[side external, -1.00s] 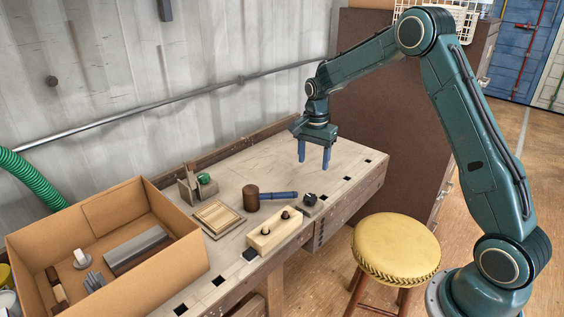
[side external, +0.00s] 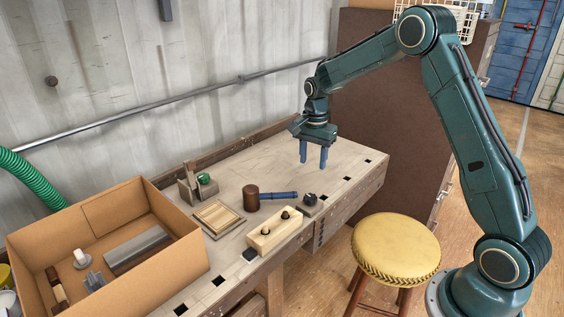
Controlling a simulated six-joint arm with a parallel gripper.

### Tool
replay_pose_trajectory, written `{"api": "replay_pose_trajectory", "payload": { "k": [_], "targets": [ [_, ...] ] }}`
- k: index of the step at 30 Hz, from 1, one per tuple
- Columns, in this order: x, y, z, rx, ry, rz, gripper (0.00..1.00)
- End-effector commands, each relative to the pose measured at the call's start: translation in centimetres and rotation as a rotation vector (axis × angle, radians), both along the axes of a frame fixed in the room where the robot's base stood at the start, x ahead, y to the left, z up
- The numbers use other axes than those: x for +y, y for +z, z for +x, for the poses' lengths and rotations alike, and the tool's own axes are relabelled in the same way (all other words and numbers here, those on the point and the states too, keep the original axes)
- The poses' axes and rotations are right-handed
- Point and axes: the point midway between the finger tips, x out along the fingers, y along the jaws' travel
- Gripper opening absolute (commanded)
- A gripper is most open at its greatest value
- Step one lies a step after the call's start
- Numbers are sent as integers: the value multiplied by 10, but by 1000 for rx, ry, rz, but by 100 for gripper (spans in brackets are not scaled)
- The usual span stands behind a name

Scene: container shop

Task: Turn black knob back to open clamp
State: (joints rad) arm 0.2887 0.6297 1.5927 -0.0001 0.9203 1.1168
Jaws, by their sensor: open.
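My gripper (side external: 313,164) hangs above the back right part of the workbench, its two blue fingers pointing down, apart and empty. A small black knob-like part (side external: 310,199) sits at the bench's front edge, below the gripper and a little toward the front.
A mallet with a brown head (side external: 251,197) and blue handle lies mid-bench. A slatted wooden frame (side external: 218,216) and a wooden holder with a green item (side external: 204,179) lie left. A cardboard box (side external: 180,260) fills the left end. A yellow stool (side external: 396,247) stands in front.

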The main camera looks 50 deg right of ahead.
Motion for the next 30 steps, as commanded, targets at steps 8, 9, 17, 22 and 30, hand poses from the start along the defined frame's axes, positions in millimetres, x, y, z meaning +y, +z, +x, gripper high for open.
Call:
{"api": "replay_pose_trajectory", "payload": {
  "k": [8, 9, 17, 22, 30],
  "targets": [
    [0, -33, -1, 3, 0, 1, 46],
    [0, -39, -1, 3, 0, 1, 46],
    [0, -80, -1, 3, 0, 1, 46],
    [0, -103, -1, 2, 0, 3, 46],
    [0, -126, 0, 1, 0, 2, 46]
  ]
}}
